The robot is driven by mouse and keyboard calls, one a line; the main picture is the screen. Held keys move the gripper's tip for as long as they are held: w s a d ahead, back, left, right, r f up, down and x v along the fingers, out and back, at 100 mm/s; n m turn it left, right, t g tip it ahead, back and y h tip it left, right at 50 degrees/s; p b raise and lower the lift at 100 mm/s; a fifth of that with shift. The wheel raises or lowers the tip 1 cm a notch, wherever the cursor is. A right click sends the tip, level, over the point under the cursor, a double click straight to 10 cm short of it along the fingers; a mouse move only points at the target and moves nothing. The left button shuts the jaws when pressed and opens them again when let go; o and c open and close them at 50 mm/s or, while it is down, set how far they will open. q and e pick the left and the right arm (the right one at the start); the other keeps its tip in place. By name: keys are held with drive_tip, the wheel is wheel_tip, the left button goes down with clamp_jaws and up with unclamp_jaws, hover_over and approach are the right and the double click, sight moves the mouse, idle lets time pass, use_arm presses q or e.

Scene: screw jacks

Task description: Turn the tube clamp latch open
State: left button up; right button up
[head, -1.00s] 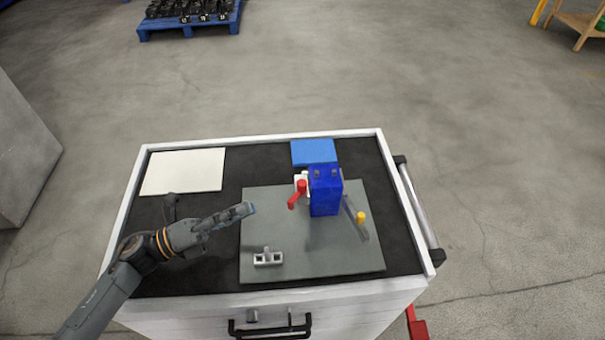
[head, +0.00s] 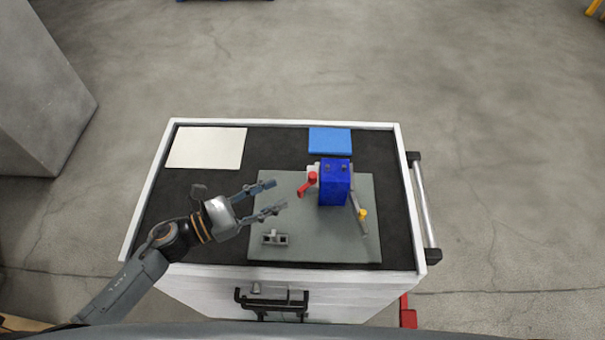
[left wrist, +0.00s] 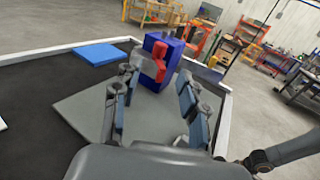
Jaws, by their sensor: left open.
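A blue block (head: 335,182) stands upright on a grey plate (head: 300,243). A red lever (head: 307,185), which looks like the clamp latch, is on its left side. A grey arm with a yellow knob (head: 362,213) is on its right. My left gripper (head: 280,195) is open and empty, to the left of the red lever and apart from it, fingers pointing at it. In the left wrist view the red lever (left wrist: 160,62) and blue block (left wrist: 172,50) show ahead, between the open fingers (left wrist: 158,80). My right gripper is in neither view.
A small grey bracket (head: 274,238) lies on the plate below my left gripper. A white sheet (head: 207,147) and a blue pad (head: 330,140) lie on the black cart top at the back. A raised white rim (head: 284,123) edges the cart.

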sight(308, 179)
use_arm(q)
drive_tip(key=p+x, duration=0.2)
drive_tip(key=x, duration=0.4)
drive_tip(key=shift+w+d+r, duration=0.1)
drive_tip(key=shift+w+d, duration=0.45)
drive_tip(key=shift+d, duration=0.3)
drive_tip(key=shift+c, duration=0.5)
clamp_jaws()
